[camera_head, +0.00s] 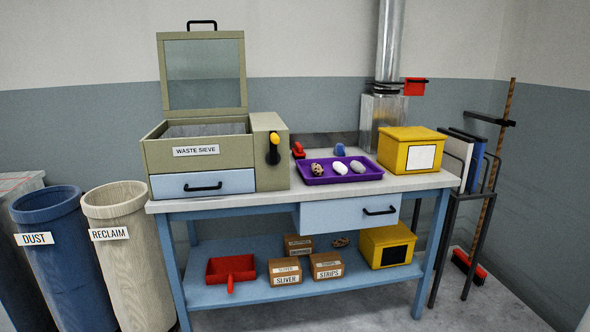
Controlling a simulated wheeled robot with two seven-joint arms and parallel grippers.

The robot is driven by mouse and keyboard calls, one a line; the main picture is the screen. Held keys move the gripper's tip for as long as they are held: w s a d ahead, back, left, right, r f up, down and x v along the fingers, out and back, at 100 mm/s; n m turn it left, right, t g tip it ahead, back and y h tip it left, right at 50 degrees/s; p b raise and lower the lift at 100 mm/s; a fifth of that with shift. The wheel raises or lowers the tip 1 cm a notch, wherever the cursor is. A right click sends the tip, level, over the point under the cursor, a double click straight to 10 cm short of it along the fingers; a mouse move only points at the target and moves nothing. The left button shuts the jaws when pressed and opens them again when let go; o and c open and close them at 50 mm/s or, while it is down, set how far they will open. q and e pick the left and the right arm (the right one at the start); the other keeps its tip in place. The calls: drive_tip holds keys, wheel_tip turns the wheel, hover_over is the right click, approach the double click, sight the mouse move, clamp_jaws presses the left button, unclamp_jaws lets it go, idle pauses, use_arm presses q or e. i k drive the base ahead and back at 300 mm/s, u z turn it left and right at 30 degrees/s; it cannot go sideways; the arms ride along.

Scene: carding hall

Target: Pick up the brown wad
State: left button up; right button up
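A brown, dark-speckled wad (317,169) lies at the left end of the purple tray (345,179) on the workbench. A white wad (339,167) lies beside it, and a greyish wad (357,167) lies further right in the same tray. A small brown mottled item (340,242) lies on the lower shelf; I cannot tell what it is. Neither of my grippers shows in the head view.
The waste sieve (196,151), lid raised, stands left of the tray. A yellow box (411,150) stands right. Red and blue small objects sit behind the tray. Dust (63,260) and reclaim (127,260) bins stand left. The bench drawer (345,215) is below the tray.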

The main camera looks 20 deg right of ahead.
sight(316, 168)
drive_tip(key=u, duration=0.5)
drive_tip(key=i, duration=1.35)
drive_tip(key=z, duration=0.8)
drive_tip(key=i, duration=0.95)
drive_tip(key=z, duration=1)
